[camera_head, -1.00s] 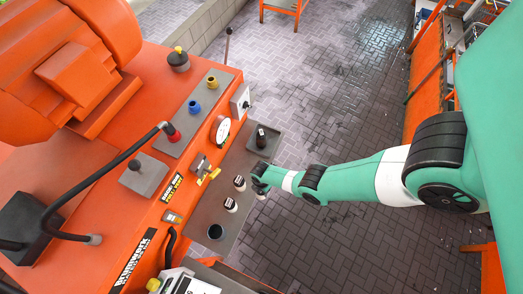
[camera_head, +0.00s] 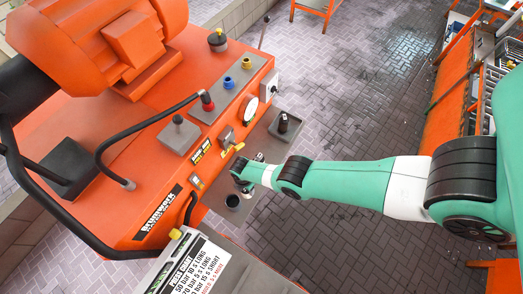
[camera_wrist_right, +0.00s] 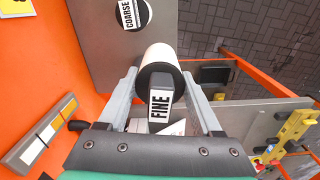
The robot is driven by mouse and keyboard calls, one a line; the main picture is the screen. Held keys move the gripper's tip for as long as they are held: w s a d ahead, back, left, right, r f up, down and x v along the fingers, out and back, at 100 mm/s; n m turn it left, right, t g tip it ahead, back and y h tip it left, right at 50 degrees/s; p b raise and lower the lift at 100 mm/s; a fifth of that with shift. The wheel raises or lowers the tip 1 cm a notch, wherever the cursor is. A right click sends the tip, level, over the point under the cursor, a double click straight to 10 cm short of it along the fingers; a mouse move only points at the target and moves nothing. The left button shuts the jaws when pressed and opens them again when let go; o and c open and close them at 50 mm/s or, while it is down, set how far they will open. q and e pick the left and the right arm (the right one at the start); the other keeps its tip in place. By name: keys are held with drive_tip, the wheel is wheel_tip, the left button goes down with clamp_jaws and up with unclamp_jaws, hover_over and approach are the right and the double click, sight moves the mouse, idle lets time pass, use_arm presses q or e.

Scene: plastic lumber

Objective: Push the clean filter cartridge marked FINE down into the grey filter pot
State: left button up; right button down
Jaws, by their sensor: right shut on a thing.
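The FINE cartridge, white with a black cap and a label reading FINE (camera_wrist_right: 159,104), sits between the two fingers of my right gripper (camera_wrist_right: 163,98), which is shut on it. In the head view, my right gripper (camera_head: 245,181) is over the grey shelf, close behind the filter pot, and mostly hides the cartridge. The filter pot (camera_head: 233,202) shows as a dark round opening at the shelf's near end. I do not see the pot in the wrist view. I cannot tell whether the cartridge is clear of the shelf. My left gripper is not in view.
A COARSE cartridge (camera_wrist_right: 131,14) stands on the grey shelf (camera_wrist_right: 97,40) just beyond the held one. A dark upright item (camera_head: 283,122) stands at the shelf's far end. The orange machine (camera_head: 150,215) borders the shelf on the left. A printed sign panel (camera_head: 198,268) is in front.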

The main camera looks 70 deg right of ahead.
drive_tip(key=w+a+r+n, duration=0.1)
drive_tip(key=w+a+r, duration=0.4)
drive_tip(key=r, duration=0.1)
drive_tip(key=shift+w+n+p, duration=0.25)
drive_tip(key=shift+n+p, duration=0.05)
drive_tip(key=shift+p, duration=0.05)
drive_tip(key=shift+a+r, duration=0.1)
wheel_tip(320, 180, down, 7)
drive_tip(key=b, duration=0.6)
drive_tip(key=shift+b, duration=0.4)
drive_tip(key=shift+f+b, duration=0.25)
drive_tip(key=shift+b, duration=0.1)
idle(0.4)
drive_tip(key=shift+f+b, duration=2.25)
drive_tip(key=shift+f, duration=0.05)
drive_tip(key=shift+f+b, duration=1)
drive_tip(key=shift+b, duration=0.05)
unclamp_jaws()
